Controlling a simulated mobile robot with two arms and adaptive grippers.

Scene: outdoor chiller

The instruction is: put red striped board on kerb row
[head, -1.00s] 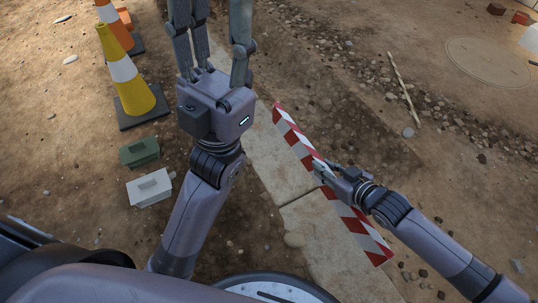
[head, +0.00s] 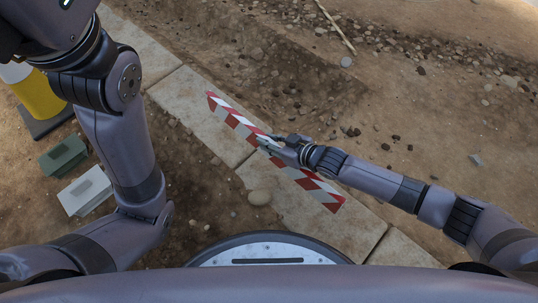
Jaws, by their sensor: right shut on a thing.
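The red and white striped board (head: 237,120) shows in the middle of the head view, slanting from upper left to lower right. My right gripper (head: 270,146) is shut on the board near its middle. The kerb row (head: 195,112) is a line of pale concrete slabs running the same diagonal. The board appears over the slabs, roughly along their right side. I cannot tell whether it touches them. My left arm is raised at the left, with its fingers beyond the top edge.
A green block (head: 64,156) and a pale grey block (head: 85,190) lie on the dirt at the left. A yellow cone (head: 40,97) stands behind them. Gravel and a thin stick (head: 335,27) lie at the top right.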

